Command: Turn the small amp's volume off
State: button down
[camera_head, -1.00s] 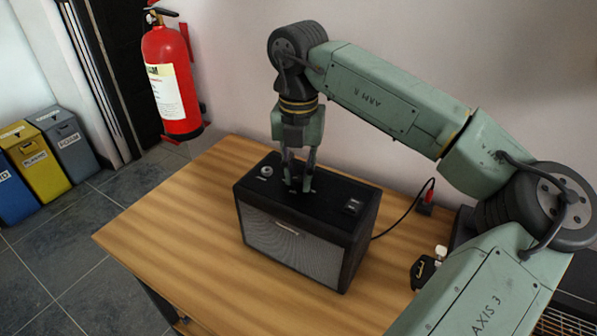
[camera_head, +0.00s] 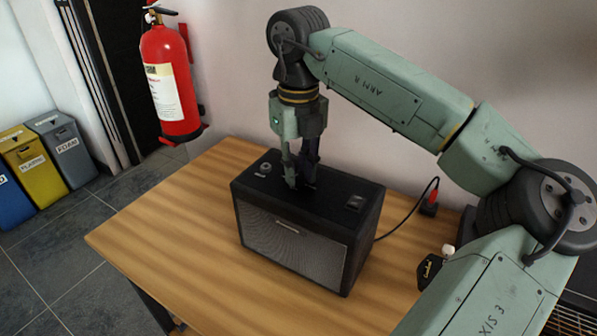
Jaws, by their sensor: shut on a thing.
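The small amp (camera_head: 294,254) is a black box with a grey mesh front, standing on the wooden table. A round silver-topped knob (camera_head: 264,168) shows at the left of its top panel, and a small dark switch (camera_head: 355,203) sits at the right. My gripper (camera_head: 301,184) points down at the middle of the amp's top. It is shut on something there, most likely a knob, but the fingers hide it. I cannot read any markings on the panel.
The wooden table (camera_head: 170,260) is bare left of and in front of the amp. A black cable (camera_head: 408,215) runs right to a red plug (camera_head: 431,197). A small dark object (camera_head: 429,270) lies near my arm. A fire extinguisher (camera_head: 168,85) hangs on the wall behind.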

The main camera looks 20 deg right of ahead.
aim_at(299, 174)
jog(key=n, duration=0.5)
jog(key=shift+b, duration=0.3)
jog(key=shift+n, duration=0.4)
jog(key=c, duration=1.4)
grip_release()
jog(key=shift+c, duration=0.2)
notch_tip(299, 174, up, 12)
